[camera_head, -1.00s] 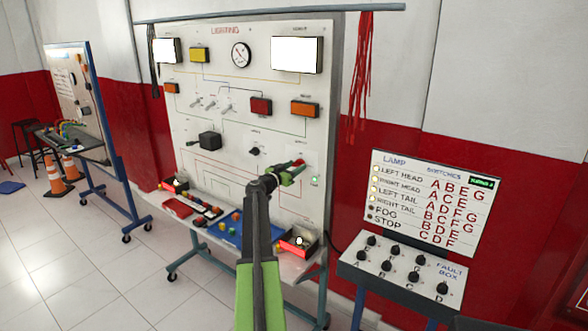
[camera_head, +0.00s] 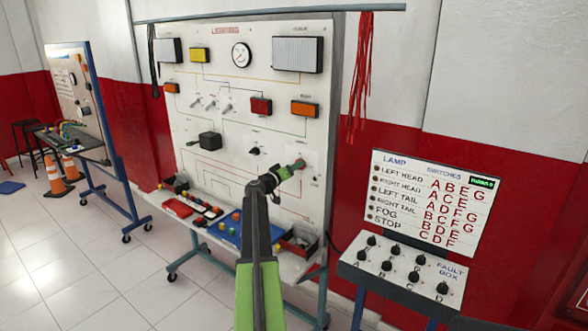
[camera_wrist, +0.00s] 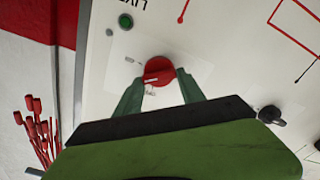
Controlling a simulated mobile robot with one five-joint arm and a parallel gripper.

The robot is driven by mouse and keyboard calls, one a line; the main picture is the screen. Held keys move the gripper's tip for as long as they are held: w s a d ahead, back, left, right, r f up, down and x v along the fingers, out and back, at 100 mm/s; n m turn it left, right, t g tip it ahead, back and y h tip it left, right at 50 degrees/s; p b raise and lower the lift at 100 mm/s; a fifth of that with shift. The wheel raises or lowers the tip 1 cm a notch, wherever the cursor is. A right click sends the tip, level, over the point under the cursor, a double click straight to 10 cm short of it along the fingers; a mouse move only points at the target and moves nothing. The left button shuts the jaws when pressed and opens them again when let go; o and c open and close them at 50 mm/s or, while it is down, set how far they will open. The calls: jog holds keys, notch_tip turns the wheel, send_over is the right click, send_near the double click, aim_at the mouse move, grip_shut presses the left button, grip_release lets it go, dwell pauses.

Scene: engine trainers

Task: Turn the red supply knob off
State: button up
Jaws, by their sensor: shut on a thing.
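The red supply knob (camera_wrist: 158,71) is a round red knob with a pale mark on the lower right of the white lighting panel (camera_head: 225,100). My gripper (camera_wrist: 160,85) has its two green fingers on either side of the knob and is shut on it. In the head view my gripper (camera_head: 290,170) reaches the panel and mostly hides the knob. A small round green indicator (camera_wrist: 126,20) beside the knob looks dark. The two large headlamps, one at upper left (camera_head: 168,50) and one at upper right (camera_head: 298,55), are grey and unlit.
A black knob (camera_wrist: 271,115) sits near my gripper on the panel. Red leads (camera_wrist: 40,130) hang beside the panel. A shelf (camera_head: 285,265) with trays is below.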

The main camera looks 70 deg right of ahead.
jog(key=n, duration=1.1)
jog(key=shift+w+d+f, duration=0.1)
jog(key=shift+w+f, duration=0.05)
jog(key=shift+w, duration=0.05)
dwell(0.4)
jog(key=o, duration=1.4)
jog(key=shift+c, duration=0.2)
jog(key=shift+f, duration=0.1)
jog(key=shift+s, duration=0.1)
jog(key=v, duration=1.7)
jog(key=shift+a, duration=0.25)
